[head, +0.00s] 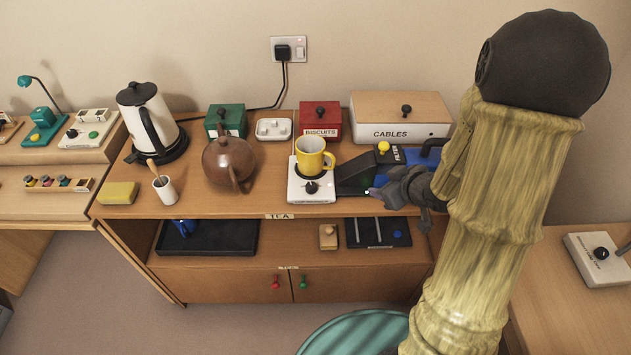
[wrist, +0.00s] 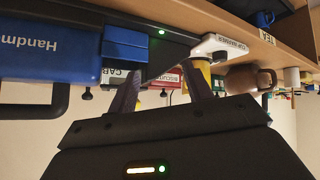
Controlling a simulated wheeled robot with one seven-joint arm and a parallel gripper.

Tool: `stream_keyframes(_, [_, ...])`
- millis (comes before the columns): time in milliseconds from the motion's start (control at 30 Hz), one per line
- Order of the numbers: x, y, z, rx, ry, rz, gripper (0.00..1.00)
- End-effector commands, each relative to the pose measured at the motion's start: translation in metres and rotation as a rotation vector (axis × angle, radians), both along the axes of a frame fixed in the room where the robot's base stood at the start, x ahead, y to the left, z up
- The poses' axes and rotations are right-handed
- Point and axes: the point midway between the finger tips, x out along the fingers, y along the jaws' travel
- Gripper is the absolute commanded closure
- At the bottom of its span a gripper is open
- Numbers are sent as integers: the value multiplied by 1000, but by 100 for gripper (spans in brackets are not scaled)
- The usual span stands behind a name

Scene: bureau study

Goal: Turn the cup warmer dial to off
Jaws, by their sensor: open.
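The cup warmer (head: 297,192) is a white box at the tea shelf's front edge, with a black round dial (head: 312,187) on its front part. A yellow mug (head: 311,150) stands on its dark plate. My gripper (head: 374,193) is open and empty to the right of the warmer, apart from the dial, by a black device. In the wrist view, which is upside down, the gripper's fingers (wrist: 160,90) are spread. The labelled warmer (wrist: 222,43) shows beyond them to the right, with part of the mug (wrist: 203,70).
A black device (head: 355,175) with a green light stands between gripper and warmer. A blue box (wrist: 60,50) is close in the wrist view. A brown teapot (head: 222,160) stands left of the warmer. Behind are a red biscuits box (head: 320,115) and a cables box (head: 400,110).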

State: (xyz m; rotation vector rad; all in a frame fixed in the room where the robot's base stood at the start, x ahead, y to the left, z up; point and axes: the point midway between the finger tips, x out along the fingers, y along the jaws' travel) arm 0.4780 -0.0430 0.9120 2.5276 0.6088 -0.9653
Motion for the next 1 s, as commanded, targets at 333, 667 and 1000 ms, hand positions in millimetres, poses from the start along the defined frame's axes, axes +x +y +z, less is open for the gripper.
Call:
stream_keyframes(333, [-59, 1, 27, -85, 305, -413, 50])
stream_keyframes(667, [-129, 42, 40, 16, 583, -579, 50])
stream_keyframes(1000, [-131, 43, 40, 20, 595, -582, 64])
